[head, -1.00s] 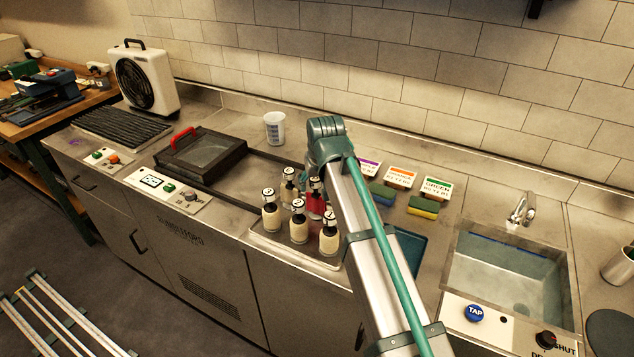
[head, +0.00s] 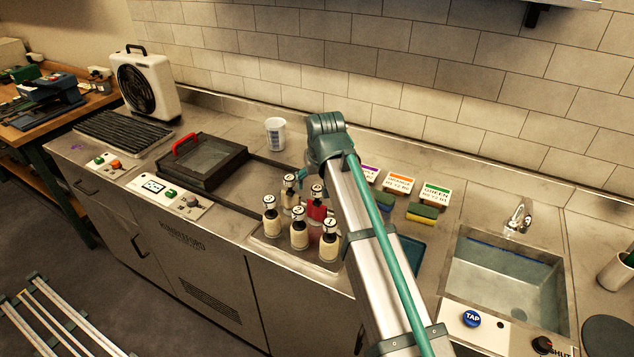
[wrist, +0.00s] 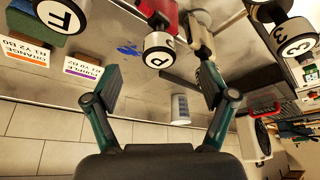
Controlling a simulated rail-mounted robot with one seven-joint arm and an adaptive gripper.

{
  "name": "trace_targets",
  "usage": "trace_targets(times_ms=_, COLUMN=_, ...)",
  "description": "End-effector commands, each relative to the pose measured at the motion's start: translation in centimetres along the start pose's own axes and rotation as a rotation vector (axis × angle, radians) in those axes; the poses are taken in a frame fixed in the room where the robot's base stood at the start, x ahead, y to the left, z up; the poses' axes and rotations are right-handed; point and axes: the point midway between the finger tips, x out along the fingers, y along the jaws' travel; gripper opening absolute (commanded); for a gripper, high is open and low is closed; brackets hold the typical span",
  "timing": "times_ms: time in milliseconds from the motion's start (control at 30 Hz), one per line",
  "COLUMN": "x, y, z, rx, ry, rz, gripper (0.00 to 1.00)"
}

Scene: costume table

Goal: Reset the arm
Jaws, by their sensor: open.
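My gripper (wrist: 158,88) is open in the wrist view, its two teal fingers spread wide with nothing held between them. In the head view my arm's wrist end bends down over the far side of the bottle tray, and most of the gripper is hidden behind it. Cream bottles with numbered caps, such as the front right bottle (head: 330,245), stand upright on a metal tray (head: 275,250). A red bottle (head: 317,208) stands close to my arm.
A white cup (head: 275,133) stands near the wall. A dark framed box with a red handle (head: 205,162) lies to the left. Label cards (head: 398,181) and sponges (head: 422,212) lie right of my arm. A sink (head: 505,275) is farther right.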

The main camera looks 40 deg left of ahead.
Motion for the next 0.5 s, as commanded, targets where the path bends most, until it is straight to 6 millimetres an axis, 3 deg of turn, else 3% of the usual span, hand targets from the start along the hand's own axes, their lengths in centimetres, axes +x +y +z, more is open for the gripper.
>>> trace_targets(times_ms=500, x=-3.3, y=0.0, z=-1.4, rx=0.0, ry=0.0, rz=0.0, gripper=0.83)
